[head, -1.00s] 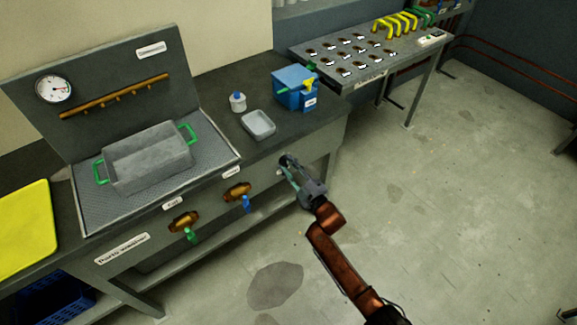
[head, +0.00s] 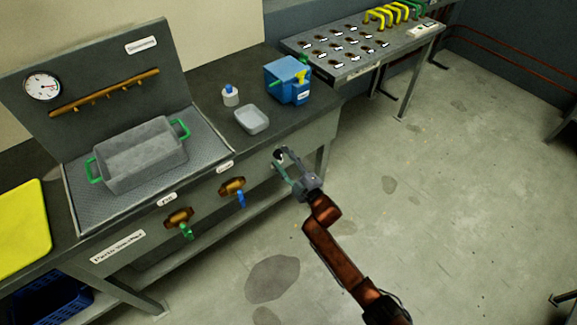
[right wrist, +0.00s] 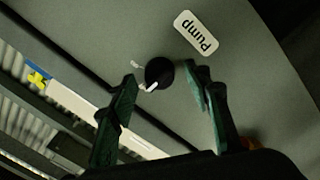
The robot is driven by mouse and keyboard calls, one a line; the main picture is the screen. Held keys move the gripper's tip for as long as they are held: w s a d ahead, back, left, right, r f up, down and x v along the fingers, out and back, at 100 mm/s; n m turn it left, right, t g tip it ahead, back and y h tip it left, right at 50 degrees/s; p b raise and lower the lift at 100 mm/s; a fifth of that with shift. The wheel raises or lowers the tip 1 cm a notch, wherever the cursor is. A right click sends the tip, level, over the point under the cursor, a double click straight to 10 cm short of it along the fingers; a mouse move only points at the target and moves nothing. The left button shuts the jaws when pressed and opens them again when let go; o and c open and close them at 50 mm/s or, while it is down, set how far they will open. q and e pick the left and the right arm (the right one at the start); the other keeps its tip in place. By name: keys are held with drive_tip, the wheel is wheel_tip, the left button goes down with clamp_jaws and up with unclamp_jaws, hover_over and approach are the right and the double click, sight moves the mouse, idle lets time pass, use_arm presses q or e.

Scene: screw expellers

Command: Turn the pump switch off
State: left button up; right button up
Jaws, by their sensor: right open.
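The pump switch (right wrist: 158,72) is a round black knob with a white pointer mark, on the grey front panel of the parts washer. A white label reading "Pump" (right wrist: 196,32) sits beside it, upside down in the right wrist view. In the head view the knob (head: 278,153) is small and partly covered by my gripper. My right gripper (right wrist: 160,77) is open, with one green-padded finger on each side of the knob. Both fingers look apart from it. In the head view my right gripper (head: 281,164) is at the panel's right end. My left gripper is not in view.
Left along the panel are a brass valve with a blue handle (head: 233,188) and one with a green handle (head: 180,218). Above are a grey basket (head: 141,156), a small dish (head: 252,119) and a blue box (head: 287,80). The floor to the right is clear.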

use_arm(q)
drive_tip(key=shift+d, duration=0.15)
use_arm(e)
drive_tip(key=r+v, duration=0.1)
drive_tip(key=v, duration=1)
drive_tip(key=shift+s+d+f, duration=0.15)
drive_tip(key=shift+s+f, duration=0.15)
drive_tip(key=shift+f, duration=0.2)
drive_tip(key=shift+f, duration=0.1)
